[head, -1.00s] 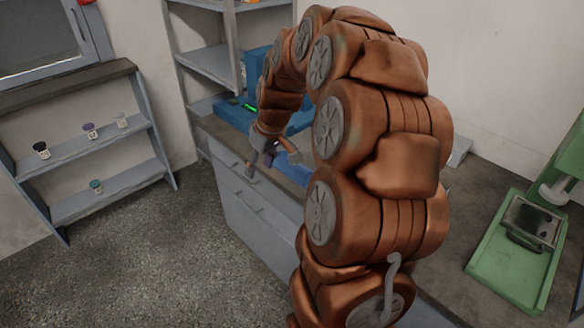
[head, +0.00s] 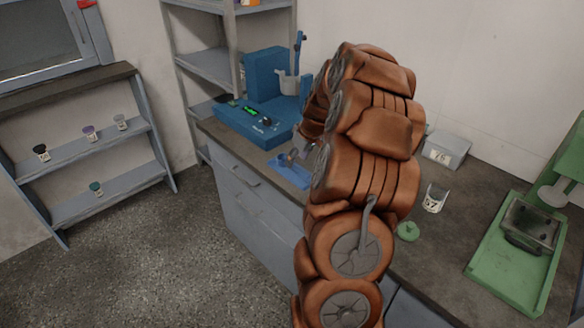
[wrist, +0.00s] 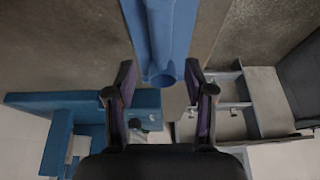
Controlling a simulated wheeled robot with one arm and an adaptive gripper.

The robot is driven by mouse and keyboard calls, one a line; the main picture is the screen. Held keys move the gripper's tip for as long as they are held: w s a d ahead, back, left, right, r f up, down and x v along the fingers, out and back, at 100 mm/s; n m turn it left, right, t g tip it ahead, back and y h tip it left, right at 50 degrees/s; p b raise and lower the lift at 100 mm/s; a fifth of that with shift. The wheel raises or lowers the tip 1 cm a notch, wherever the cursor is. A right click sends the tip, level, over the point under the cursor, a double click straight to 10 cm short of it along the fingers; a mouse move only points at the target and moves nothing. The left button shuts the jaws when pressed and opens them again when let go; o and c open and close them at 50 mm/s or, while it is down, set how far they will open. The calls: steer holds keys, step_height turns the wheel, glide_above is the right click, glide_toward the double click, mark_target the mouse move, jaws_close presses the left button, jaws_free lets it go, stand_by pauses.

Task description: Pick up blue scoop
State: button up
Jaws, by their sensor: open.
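The blue scoop (head: 288,172) lies on the dark counter near its front edge, partly hidden by my arm in the head view. In the wrist view the blue scoop (wrist: 160,35) is a long trough with a round, hollow tube end towards me. My gripper (wrist: 160,80) is open, with one finger on each side of the tube end. Neither finger visibly touches it, and I cannot tell the height gap. In the head view my gripper (head: 296,156) is small and partly hidden, just above the scoop.
A blue machine (head: 250,118) with a green display stands behind the scoop, with a grey cup (head: 289,84) beside its upright part. To the right are a white box (head: 446,150), a labelled clear container (head: 435,199), a green lid (head: 408,231) and a green scale (head: 510,245).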

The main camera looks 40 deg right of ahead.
mark_target(294, 168)
steer(key=shift+p+x, duration=0.4)
steer(key=shift+x, duration=1.55)
steer(key=shift+a, duration=0.1)
steer(key=shift+c, duration=0.2)
jaws_close()
